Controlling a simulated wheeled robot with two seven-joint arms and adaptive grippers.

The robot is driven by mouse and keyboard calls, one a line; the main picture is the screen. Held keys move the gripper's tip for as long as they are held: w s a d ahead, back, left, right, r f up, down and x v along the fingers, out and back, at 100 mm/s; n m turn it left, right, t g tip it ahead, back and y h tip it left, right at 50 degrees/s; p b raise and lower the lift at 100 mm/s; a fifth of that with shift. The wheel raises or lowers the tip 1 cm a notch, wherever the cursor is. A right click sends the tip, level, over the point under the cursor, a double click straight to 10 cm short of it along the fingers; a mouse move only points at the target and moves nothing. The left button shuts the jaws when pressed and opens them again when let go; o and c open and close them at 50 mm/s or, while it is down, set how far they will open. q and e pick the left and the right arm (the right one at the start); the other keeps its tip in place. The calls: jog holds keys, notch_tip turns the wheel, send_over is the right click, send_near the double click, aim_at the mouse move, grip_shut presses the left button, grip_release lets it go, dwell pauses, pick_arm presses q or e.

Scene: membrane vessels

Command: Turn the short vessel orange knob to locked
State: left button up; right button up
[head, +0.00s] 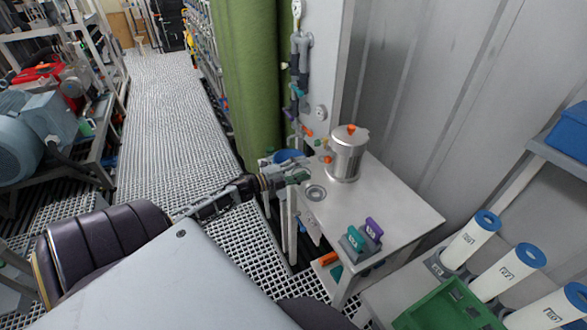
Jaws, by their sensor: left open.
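The short vessel (346,158) is a shiny metal cylinder standing upright on a light grey table. A small orange knob (351,129) sits on top of its lid; its exact angle is too small to read. My left gripper (304,172) is open at the table's left edge, left of the vessel and lower than its lid. It is apart from the knob, and nothing shows between its fingers. My right gripper is not in view.
A round ring (316,193) lies in the table top before the vessel. Green and purple labelled pieces (373,229) stand near the table's front. White cylinders with blue caps (470,240) and a green crate (447,310) are at right.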

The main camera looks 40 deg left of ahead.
pick_arm(q)
jog(key=shift+v, duration=1.55)
